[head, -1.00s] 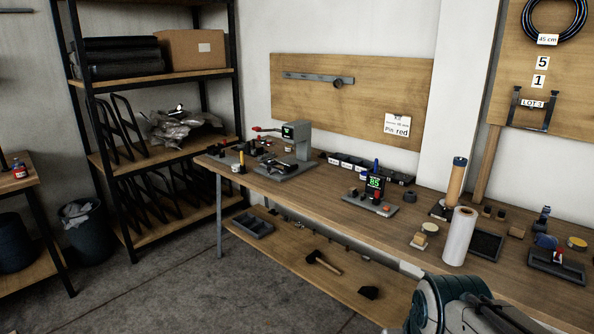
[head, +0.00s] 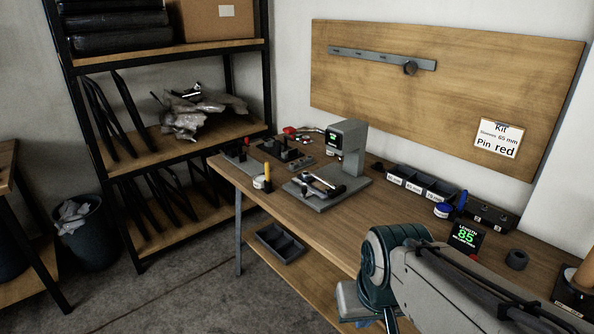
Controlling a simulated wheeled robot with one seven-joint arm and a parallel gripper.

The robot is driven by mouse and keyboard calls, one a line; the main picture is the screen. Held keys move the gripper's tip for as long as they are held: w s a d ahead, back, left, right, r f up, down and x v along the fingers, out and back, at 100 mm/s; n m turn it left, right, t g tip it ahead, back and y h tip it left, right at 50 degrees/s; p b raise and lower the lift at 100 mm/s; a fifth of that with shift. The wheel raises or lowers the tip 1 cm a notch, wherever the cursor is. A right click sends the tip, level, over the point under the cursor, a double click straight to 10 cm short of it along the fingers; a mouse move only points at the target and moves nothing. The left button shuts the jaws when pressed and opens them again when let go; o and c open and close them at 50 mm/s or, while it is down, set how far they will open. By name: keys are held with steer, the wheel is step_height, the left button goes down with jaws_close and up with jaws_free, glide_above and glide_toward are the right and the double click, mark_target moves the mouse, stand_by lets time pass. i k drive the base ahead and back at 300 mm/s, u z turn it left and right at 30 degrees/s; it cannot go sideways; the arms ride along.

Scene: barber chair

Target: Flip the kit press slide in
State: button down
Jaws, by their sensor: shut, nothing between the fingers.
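The grey kit press (head: 349,146) stands near the far left end of the wooden workbench, with a small lit green display on its head. Its flat grey base (head: 345,196) reaches toward the front edge. A dark and silver slide or fixture (head: 322,184) lies on the base, sticking out in front of the press column; its exact position is too small to tell. My arm rises at the lower right, in front of the bench. My gripper is not visible, and nothing of mine touches the press.
A yellow-handled tool (head: 267,178) stands left of the press base. Black fixtures (head: 285,149) sit behind it. A row of labelled bins (head: 423,184) and a length display (head: 466,237) lie to the right. A card (head: 498,138) reads "Pin red".

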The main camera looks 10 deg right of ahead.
mark_target(311, 187)
steer(key=u, duration=0.05)
steer(key=i, duration=1.15)
